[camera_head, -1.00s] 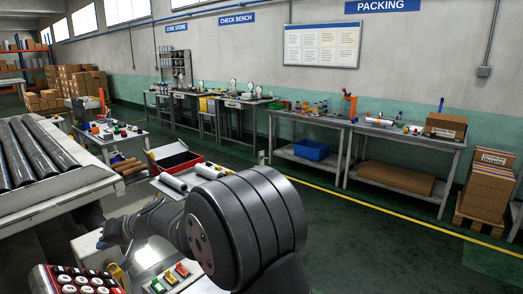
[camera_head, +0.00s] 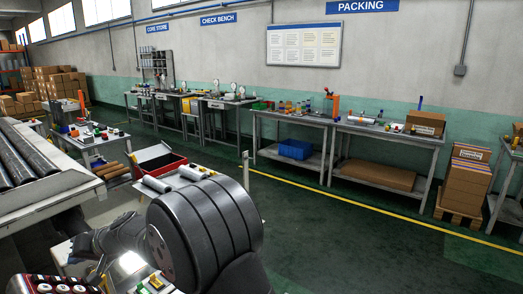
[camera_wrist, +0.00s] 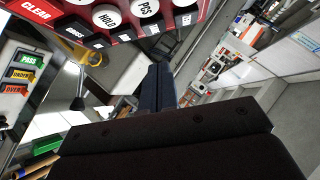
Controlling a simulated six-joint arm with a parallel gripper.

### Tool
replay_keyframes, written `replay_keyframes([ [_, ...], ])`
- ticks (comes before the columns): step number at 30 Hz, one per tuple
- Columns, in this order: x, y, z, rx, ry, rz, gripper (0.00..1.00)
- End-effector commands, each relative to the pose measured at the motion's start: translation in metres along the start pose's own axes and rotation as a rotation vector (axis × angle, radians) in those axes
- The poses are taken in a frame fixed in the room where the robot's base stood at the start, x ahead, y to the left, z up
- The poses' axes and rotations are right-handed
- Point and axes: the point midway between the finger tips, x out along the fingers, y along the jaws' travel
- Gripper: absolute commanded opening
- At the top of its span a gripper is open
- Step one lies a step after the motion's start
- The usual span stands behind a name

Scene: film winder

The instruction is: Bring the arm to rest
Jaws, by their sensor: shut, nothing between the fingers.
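My gripper (camera_wrist: 160,88) shows in the wrist view with its two dark fingers together and nothing between them. It is in the air, with the red button panel (camera_wrist: 120,18) at the top of that view. In the head view my grey arm fills the lower middle, bent toward the left. The gripper end is low at the left, near the machine's controls, and is hard to make out there.
The red panel (camera_head: 55,284) and a row of coloured buttons (camera_head: 150,284) lie close below the arm. A red box (camera_head: 160,163) and white rolls (camera_head: 192,173) stand behind it. Dark rollers (camera_head: 28,150) are at the left. The green floor (camera_head: 330,240) at the right is clear.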

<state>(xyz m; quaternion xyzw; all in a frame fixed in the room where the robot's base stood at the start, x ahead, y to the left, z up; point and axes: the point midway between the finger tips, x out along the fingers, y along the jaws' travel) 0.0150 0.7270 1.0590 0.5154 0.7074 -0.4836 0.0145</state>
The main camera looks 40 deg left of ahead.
Motion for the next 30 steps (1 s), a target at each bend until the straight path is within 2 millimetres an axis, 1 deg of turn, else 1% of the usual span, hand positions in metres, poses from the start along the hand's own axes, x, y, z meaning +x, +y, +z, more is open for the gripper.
replay_keyframes([
  [1, -0.013, 0.0, -0.003, 0.0, 0.007, 0.001, 0.0],
  [10, -0.072, 0.0, -0.003, -0.001, 0.006, 0.001, 0.0],
  [12, -0.05, 0.001, 0.0, 0.0, -0.003, 0.0, 0.0],
  [23, 0.02, 0.0, 0.0, -0.002, -0.001, -0.001, 0.0],
  [24, 0.015, 0.001, -0.008, -0.002, -0.004, 0.0, 0.0],
  [25, 0.011, 0.001, -0.011, -0.002, -0.009, 0.002, 0.0],
  [27, -0.006, 0.001, -0.009, 0.0, -0.009, 0.002, 0.0],
  [30, -0.025, 0.001, -0.009, 0.0, -0.008, 0.002, 0.0],
])
